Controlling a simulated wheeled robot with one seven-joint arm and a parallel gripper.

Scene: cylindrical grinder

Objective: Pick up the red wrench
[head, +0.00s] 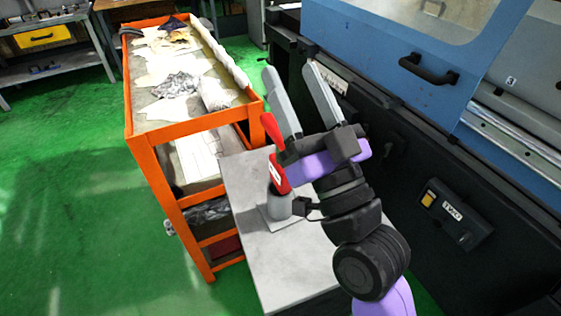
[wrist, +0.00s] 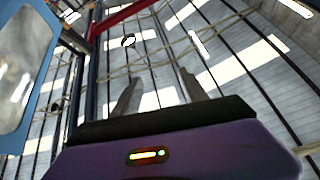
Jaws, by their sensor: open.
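A red wrench (head: 280,174) shows in the head view, standing upright in or on a grey cylindrical holder (head: 278,204) on a small grey table (head: 258,254). Its upper red end rises to the left of my gripper's base, and its middle is partly hidden behind my gripper. My gripper (head: 290,72) is open and empty, with both grey fingers pointing up and away. In the head picture it overlaps the wrench, but I cannot tell the gap between them. In the wrist view my gripper (wrist: 160,75) points at the ceiling, and the wrench is not seen.
An orange cart (head: 150,168) with papers and cloths stands left of the table. A blue and black grinding machine (head: 405,75) with a black handle (head: 428,70) fills the right side, close to my arm. Green floor (head: 70,180) is free at the left.

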